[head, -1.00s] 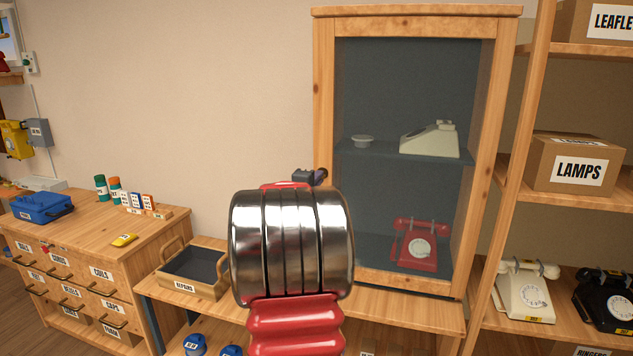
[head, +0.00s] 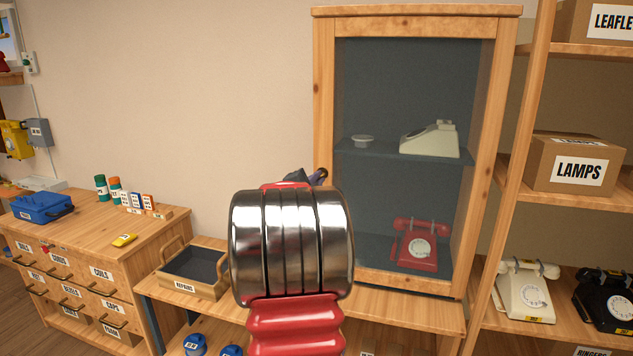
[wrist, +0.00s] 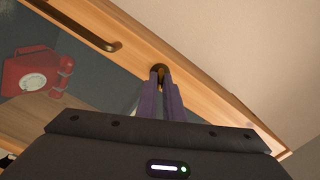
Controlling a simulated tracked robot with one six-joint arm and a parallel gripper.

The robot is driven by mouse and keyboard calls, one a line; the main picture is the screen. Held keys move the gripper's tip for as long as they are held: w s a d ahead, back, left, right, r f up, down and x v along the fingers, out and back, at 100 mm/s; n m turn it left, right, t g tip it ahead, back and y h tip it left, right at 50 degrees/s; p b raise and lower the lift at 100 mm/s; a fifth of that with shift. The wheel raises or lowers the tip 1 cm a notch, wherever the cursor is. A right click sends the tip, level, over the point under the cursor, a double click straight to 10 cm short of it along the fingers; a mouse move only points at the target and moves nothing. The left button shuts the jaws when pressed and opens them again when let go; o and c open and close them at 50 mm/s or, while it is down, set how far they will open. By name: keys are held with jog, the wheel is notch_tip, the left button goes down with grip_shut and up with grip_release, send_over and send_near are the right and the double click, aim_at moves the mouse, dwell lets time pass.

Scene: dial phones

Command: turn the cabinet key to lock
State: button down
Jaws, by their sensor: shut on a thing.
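The cabinet (head: 323,120) is a wooden case with a glass front, standing on the bench in the head view. In the wrist view its door frame (wrist: 215,108) runs diagonally, with a dark bar handle (wrist: 75,27) at upper left. The cabinet key (wrist: 160,72) shows as a small brass piece at a round brass lock on the frame. My gripper (wrist: 161,78) has its purple fingers shut on the key, which they mostly hide. In the head view only the gripper's tip (head: 321,174) shows at the cabinet's left frame; my arm hides the rest.
Inside the cabinet are a red phone (head: 415,245) and a cream phone casing (head: 430,140). A repairs tray (head: 190,288) stands on the bench left of my arm. Open shelving with a lamps box (head: 575,165) and more phones is at right. The wall left of the cabinet is clear.

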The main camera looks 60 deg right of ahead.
jog(key=n, duration=1.2)
jog(key=shift+f+n, duration=0.3)
jog(key=shift+f, duration=0.05)
jog(key=c, duration=1.9)
grip_release()
jog(key=shift+r, duration=0.2)
jog(key=s+a, duration=0.2)
jog(key=a, duration=1.1)
jog(key=shift+a, duration=0.35)
